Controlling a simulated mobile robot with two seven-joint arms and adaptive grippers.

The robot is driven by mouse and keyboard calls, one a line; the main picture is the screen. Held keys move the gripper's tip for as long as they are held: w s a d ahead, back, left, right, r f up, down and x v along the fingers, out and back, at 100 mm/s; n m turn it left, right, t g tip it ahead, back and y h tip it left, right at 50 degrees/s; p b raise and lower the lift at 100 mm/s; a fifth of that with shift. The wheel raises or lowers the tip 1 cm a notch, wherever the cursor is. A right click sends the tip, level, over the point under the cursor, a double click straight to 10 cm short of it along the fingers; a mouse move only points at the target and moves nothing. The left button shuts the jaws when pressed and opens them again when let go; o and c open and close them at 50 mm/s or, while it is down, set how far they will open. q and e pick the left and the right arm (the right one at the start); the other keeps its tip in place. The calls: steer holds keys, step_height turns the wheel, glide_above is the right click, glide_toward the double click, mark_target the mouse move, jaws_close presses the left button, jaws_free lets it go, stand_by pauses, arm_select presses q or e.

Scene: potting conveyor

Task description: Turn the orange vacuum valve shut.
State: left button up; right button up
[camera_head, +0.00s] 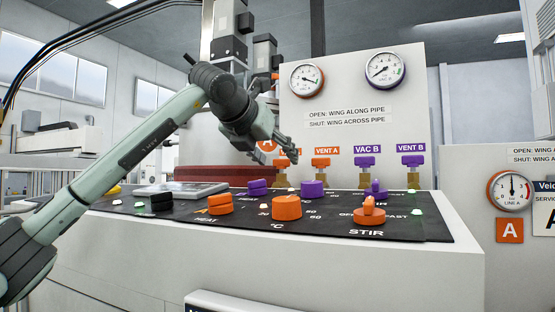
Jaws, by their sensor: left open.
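The orange vacuum valve (281,180) is the leftmost in the row of valves on the white panel. Its brass lower part shows above the console, but its orange wing and label are largely hidden behind my left gripper (288,157). I cannot tell whether the wing lies along or across the pipe. My left gripper comes in from the upper left, with its open fingers pointing down and right in front of the valve. I cannot tell whether they touch the wing. No right gripper is in view.
The orange VENT A valve (321,163) stands close to the right, then purple VAC B (367,163) and VENT B (411,161). Below, a black console (335,222) carries several orange and purple knobs. Two round gauges (307,79) sit above.

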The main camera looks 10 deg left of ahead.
arm_select(q)
steer(key=v, duration=1)
steer(key=shift+s, duration=0.2)
steer(key=shift+r, duration=0.1)
